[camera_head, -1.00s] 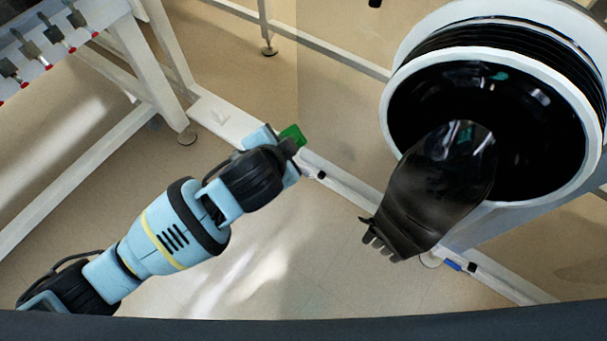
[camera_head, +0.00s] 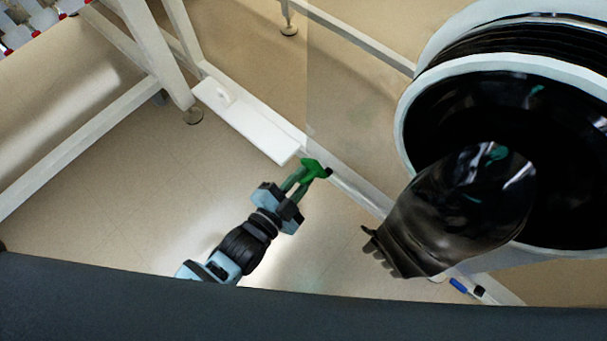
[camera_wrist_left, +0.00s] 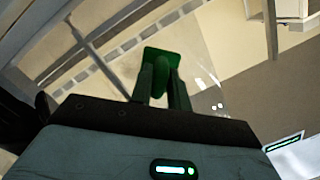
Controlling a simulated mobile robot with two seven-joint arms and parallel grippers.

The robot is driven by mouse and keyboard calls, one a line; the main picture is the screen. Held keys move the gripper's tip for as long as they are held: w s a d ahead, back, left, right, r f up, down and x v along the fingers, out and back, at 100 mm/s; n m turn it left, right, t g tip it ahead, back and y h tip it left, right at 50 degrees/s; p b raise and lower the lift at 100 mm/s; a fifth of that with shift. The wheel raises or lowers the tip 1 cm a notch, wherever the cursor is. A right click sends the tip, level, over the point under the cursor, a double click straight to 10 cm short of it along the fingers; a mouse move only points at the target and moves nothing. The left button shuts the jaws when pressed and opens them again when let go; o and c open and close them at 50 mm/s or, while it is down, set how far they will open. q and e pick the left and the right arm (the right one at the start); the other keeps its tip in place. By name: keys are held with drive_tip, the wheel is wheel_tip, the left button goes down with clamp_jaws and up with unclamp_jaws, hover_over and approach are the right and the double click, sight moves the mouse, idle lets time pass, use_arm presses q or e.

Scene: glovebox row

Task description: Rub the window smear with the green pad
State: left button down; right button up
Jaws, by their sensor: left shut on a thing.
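My left gripper (camera_head: 303,176) is shut on the green pad (camera_head: 316,167), holding it by its green handle just past the white ledge. In the left wrist view the pad (camera_wrist_left: 161,57) is a dark green block beyond the two fingers (camera_wrist_left: 163,85). The clear window pane (camera_head: 350,100) stands behind and to the right of the pad. I cannot tell whether the pad touches it. In the wrist view a few small pale marks (camera_wrist_left: 219,105) show right of the pad; I cannot tell whether they are the smear or reflections. My right gripper is out of view.
A black glove (camera_head: 440,220) hangs from the round white-rimmed port (camera_head: 403,130) at the right. A white ledge (camera_head: 262,130) lies left of the pad. A blue marker (camera_head: 459,285) lies on the lower rail. A white-legged bench (camera_head: 150,45) stands at the left.

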sight(311, 171)
use_arm(q)
drive_tip(key=shift+d, duration=0.1)
drive_tip(key=shift+w+d+b, duration=0.3)
drive_tip(key=shift+w, duration=0.05)
drive_tip(key=b+x, duration=0.1)
drive_tip(key=x, duration=0.1)
drive_tip(key=shift+w+d, duration=0.2)
drive_tip(key=shift+w+d+b, duration=0.4)
drive_tip(key=shift+w+b, duration=0.1)
drive_tip(key=shift+w, duration=0.05)
drive_tip(key=shift+w+d+r, duration=0.1)
drive_tip(key=shift+w+d, duration=0.2)
drive_tip(key=shift+w, duration=0.1)
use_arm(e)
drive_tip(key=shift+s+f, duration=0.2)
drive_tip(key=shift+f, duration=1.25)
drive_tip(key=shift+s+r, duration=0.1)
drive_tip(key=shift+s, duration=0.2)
use_arm(q)
drive_tip(key=shift+w+d+b, duration=0.2)
drive_tip(key=shift+w+b, duration=0.05)
drive_tip(key=shift+b, duration=0.05)
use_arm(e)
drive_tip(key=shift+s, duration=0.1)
use_arm(q)
drive_tip(key=shift+w+d, duration=0.15)
drive_tip(key=shift+w, duration=0.15)
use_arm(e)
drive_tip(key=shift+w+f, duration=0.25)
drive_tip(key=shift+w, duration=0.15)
